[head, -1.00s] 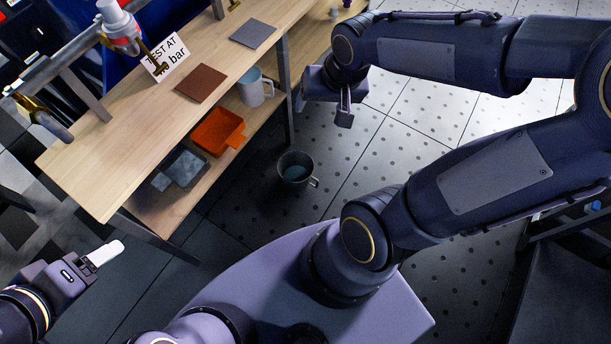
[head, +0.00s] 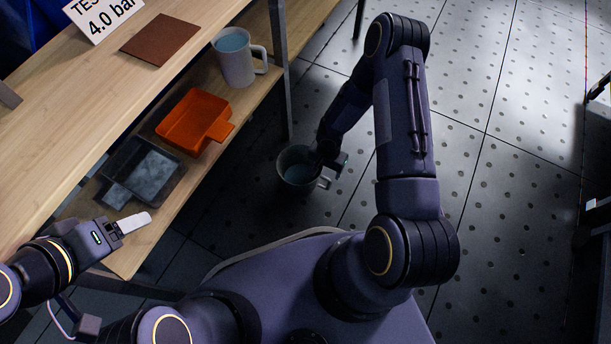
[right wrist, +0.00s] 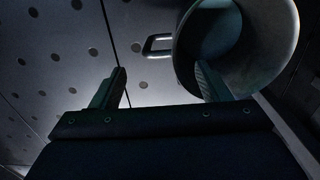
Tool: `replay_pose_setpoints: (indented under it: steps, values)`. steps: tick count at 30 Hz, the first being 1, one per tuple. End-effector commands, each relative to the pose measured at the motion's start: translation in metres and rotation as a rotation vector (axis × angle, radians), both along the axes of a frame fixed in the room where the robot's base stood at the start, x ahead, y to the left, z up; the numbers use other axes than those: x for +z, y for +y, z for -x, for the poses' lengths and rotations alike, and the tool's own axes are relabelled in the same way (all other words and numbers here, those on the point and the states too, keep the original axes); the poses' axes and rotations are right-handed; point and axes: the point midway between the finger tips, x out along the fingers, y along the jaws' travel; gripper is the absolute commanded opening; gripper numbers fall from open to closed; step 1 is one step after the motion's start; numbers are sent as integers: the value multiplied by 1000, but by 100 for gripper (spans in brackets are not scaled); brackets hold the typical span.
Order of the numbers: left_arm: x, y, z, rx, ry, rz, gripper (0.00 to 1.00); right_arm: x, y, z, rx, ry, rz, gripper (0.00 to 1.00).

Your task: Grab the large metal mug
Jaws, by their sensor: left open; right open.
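A dark metal mug (head: 284,178) stands on the floor beside the shelf, its opening up and its handle to the right. In the right wrist view the mug (right wrist: 281,62) fills the upper right, and its handle shows between the two fingers. My right gripper (head: 336,163) is open at the mug's right rim. In the right wrist view, one finger of the gripper (right wrist: 160,85) overlaps the mug's opening; I cannot tell if it touches. My left gripper (head: 133,223) is open and empty near the shelf's front corner.
A lighter grey mug (head: 238,68) stands on the lower shelf with an orange tray (head: 190,122) and a dark tray (head: 118,190). A brown mat (head: 160,40) and a sign (head: 103,15) are on the upper board. A table leg (head: 281,85) rises close behind the floor mug.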

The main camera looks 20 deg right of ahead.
Motion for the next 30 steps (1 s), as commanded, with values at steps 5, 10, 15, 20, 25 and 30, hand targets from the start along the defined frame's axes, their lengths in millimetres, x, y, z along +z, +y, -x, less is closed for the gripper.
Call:
replay_pose_setpoints:
  steps: [5,10,15,20,25,30]
  values:
    - [-10,0,0,0,-1,0,69,-22,0,1,0,2,-1,70]
    - [-26,0,0,0,-1,0,69,-48,0,2,0,2,-2,70]
    - [-35,0,0,0,0,0,69,-68,0,2,0,1,0,70]
    - [-36,0,0,0,0,0,69,-72,0,2,1,1,-1,70]
    - [-35,0,0,0,0,0,69,-71,0,2,1,1,-1,67]
    - [-35,0,0,0,0,0,69,-71,0,2,1,1,0,45]
